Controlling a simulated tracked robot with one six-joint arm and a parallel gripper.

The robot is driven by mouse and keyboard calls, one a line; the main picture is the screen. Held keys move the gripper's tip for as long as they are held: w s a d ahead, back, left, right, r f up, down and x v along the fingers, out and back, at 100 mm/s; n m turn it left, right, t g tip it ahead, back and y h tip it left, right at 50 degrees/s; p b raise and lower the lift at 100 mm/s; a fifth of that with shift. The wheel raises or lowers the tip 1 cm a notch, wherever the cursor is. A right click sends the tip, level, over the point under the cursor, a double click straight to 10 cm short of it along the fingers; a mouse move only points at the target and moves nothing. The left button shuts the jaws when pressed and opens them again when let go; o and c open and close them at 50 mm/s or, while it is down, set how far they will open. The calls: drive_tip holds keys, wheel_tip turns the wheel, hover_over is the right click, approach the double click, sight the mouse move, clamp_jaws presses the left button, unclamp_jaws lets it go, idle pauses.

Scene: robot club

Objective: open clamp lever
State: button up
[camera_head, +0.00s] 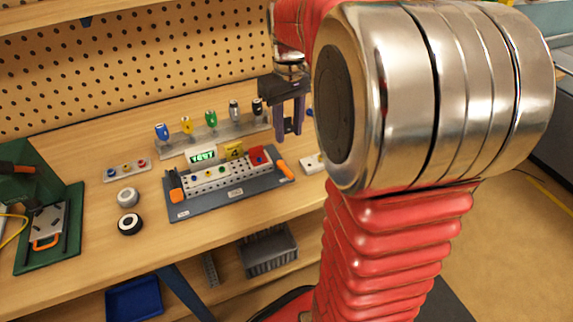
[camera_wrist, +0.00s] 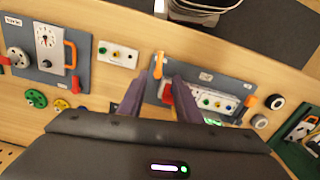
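A grey board (camera_head: 237,194) on the bench carries a white perforated block (camera_head: 210,180), a small green display (camera_head: 202,157) and an orange lever at each end. The right orange lever (camera_head: 285,169) lies slanted; it also shows in the wrist view (camera_wrist: 158,66). The left orange lever (camera_head: 175,188) also shows in the wrist view (camera_wrist: 248,102). I cannot tell which is the clamp lever. My gripper (camera_head: 289,126) is above the bench behind the board's right end. Its purple fingers are apart and empty in the wrist view (camera_wrist: 157,88), apparently touching nothing.
A rack (camera_head: 215,135) of coloured plugs stands behind the board. Two round rollers (camera_head: 128,197) and a green fixture (camera_head: 75,200) are to the left. The wrist view shows a gauge panel (camera_wrist: 25,65) with an orange handle (camera_wrist: 70,54).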

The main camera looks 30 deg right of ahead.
sight(288, 172)
wheel_tip(288, 172, down, 14)
drive_tip(key=shift+r, duration=0.1)
idle(0.9)
drive_tip(key=shift+c, duration=0.5)
clamp_jaws()
